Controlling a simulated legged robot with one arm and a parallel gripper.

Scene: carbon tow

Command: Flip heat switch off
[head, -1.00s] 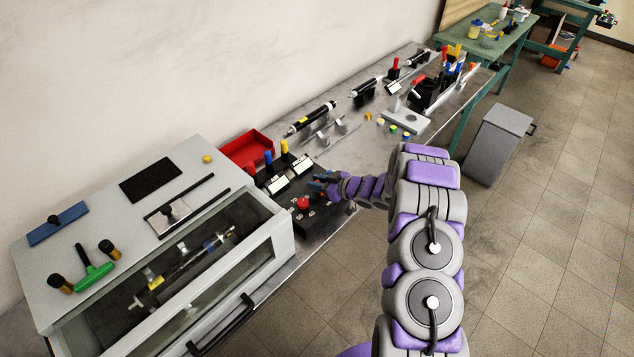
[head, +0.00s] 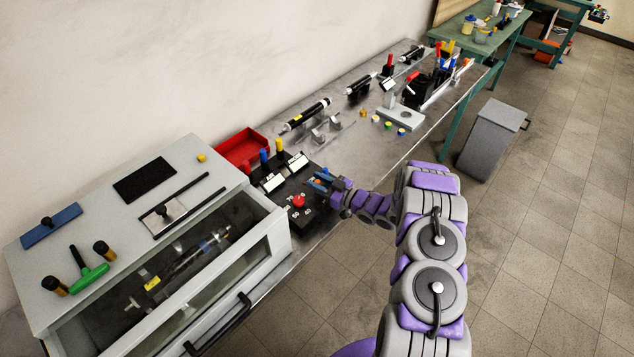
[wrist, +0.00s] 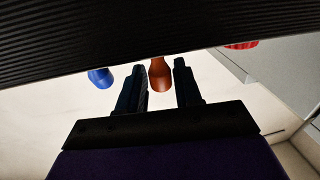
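A black control panel (head: 283,212) sits on the bench beside the grey cabinet, with a round red knob (head: 298,201) and pale markings on top. My gripper (head: 318,180) is at the panel's right part, low over it, its fingers pointing left. In the wrist view my gripper (wrist: 159,66) is open. An orange-red switch lever (wrist: 158,74) shows between the two fingers, with gaps visible on both sides. A blue lever (wrist: 100,78) is left of the fingers, and a red part (wrist: 240,45) is at upper right. I cannot read any switch label or tell the switch's position.
The grey cabinet (head: 40,285) with a windowed front stands left of the panel. Behind the panel are upright coloured handles, white label plates and a red bin (head: 243,148). Metal tools and cylinders lie along the bench (head: 362,150). A grey bin (head: 492,140) stands on the floor.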

